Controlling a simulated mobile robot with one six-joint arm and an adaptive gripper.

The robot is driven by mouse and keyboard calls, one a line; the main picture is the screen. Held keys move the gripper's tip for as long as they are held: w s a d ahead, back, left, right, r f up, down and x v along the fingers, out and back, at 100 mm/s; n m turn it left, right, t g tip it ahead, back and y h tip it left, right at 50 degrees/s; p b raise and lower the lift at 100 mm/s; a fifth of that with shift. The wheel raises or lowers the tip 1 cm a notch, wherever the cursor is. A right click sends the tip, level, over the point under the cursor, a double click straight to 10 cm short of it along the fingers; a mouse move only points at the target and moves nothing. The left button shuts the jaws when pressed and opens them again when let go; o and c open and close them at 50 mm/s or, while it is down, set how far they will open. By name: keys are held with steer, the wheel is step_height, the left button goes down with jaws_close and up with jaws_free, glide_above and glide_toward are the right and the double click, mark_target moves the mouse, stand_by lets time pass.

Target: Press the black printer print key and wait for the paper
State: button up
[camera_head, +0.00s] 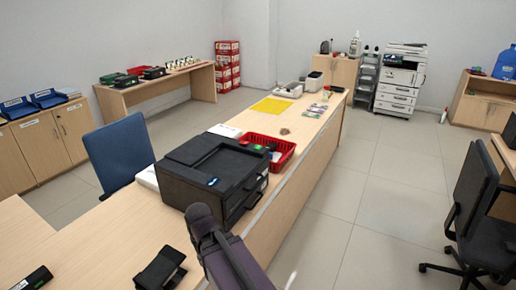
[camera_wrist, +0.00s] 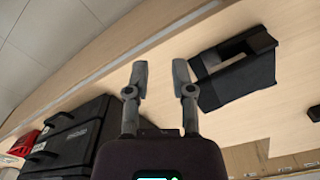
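The black printer (camera_head: 203,165) stands on the long wooden counter, with a small lit cyan-green spot (camera_head: 212,182) on its top near the front edge. I cannot tell for certain whether that spot is the print key. No printed paper shows at the printer. In the wrist view the printer (camera_wrist: 72,140) is at the lower left, partly hidden behind my gripper's body. My gripper (camera_wrist: 160,76) has its two fingers apart with nothing between them. It is apart from the printer, over the counter's edge area. In the head view my arm rises from the bottom, and the fingers cannot be made out.
A black stand (camera_head: 161,269) lies on the near counter; it also shows in the wrist view (camera_wrist: 225,85). A red basket (camera_head: 270,149) is just behind the printer. A blue chair (camera_head: 119,152) is at left, a dark office chair (camera_head: 470,205) at right.

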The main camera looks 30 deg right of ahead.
jaws_close()
stand_by(1.2)
